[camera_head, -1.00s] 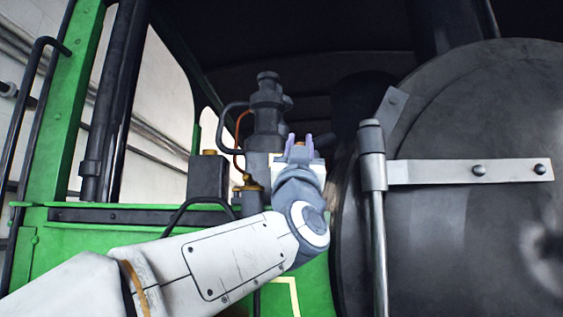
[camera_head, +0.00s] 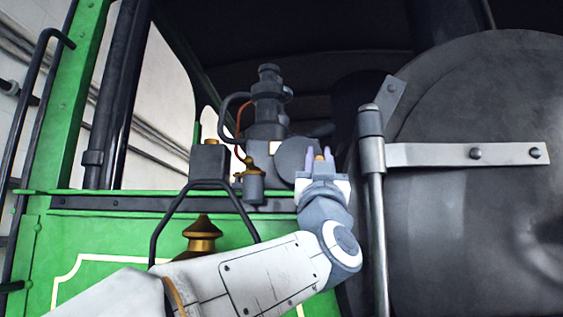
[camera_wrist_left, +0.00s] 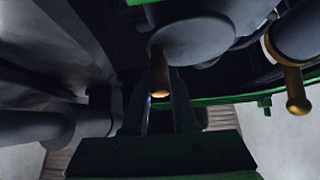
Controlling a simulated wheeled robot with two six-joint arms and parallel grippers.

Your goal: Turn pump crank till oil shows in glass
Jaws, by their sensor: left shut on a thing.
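The pump crank shows as a round grey disc (camera_head: 293,162) in the head view, with a small brass-coloured handle (camera_head: 318,157). My left gripper (camera_head: 319,162) is shut on this handle, to the right of the disc. In the left wrist view, the handle (camera_wrist_left: 160,76) stands between the fingers, below the grey disc (camera_wrist_left: 192,38). A small grey cup with a brass top (camera_head: 252,183) sits left of the disc. I cannot make out an oil glass or any oil. My right gripper is not in view.
A grey box with a brass cap (camera_head: 208,163) and a curved black rail (camera_head: 165,225) are to the left. A brass fitting (camera_head: 202,238) stands by the green panel. The large dark boiler door (camera_head: 450,220) and its upright hinge rod (camera_head: 377,220) are close on the right.

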